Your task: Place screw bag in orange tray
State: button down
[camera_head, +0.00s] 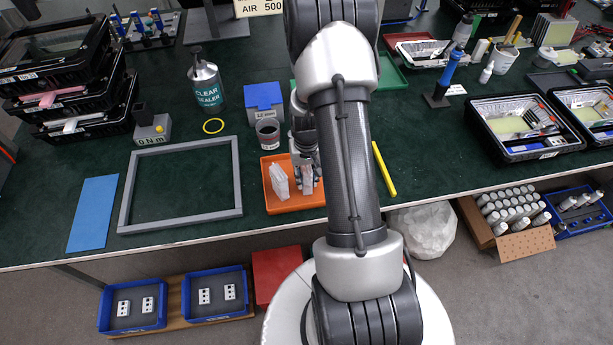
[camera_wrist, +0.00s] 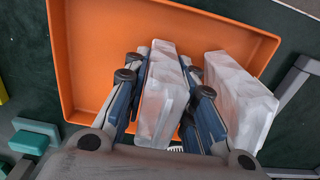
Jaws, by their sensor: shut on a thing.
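My gripper (camera_head: 306,182) is low over the orange tray (camera_head: 309,201), with its fingers shut around a pale, translucent screw bag (camera_head: 307,176). In the wrist view the held bag (camera_wrist: 161,100) stands upright between the two fingers, over or in the orange tray (camera_wrist: 90,50). I cannot tell if its bottom touches the tray floor. A second, similar screw bag (camera_head: 279,182) stands in the tray to the left of my gripper. In the wrist view this second bag (camera_wrist: 238,100) is just right of the fingers, close beside them. My arm hides part of the tray's right side.
A grey frame (camera_head: 180,185) lies left of the tray. A dark cup (camera_head: 267,133) and a blue box (camera_head: 264,101) stand behind it. A yellow bar (camera_head: 384,171) lies to the right. The table's front edge is close in front of the tray.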

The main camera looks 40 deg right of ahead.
jog(key=shift+f, duration=0.1)
jog(key=c, duration=1.3)
grip_release()
notch_tip(320, 180, up, 12)
jog(key=p, duration=0.3)
jog(key=s+a+r+n+t, duration=0.2)
jog(key=s+a+r, duration=0.1)
jog(key=a+r, duration=0.65)
jog(key=s+a+r+n+t, duration=0.1)
jog(key=s+a+r+n, duration=0.15)
jog(key=a+r, duration=0.7)
jog(key=shift+n+t, duration=0.8)
jog(key=shift+n, duration=0.15)
jog(key=shift+s+a+r, duration=0.7)
jog(key=shift+s+r, duration=0.35)
jog(key=shift+s, duration=0.55)
jog(key=shift+s+a+r, duration=0.7)
jog(key=shift+s+r, duration=0.4)
jog(key=shift+s, duration=0.45)
jog(key=shift+s+a+r, duration=0.7)
jog(key=shift+s+r, duration=0.35)
jog(key=shift+s, duration=0.55)
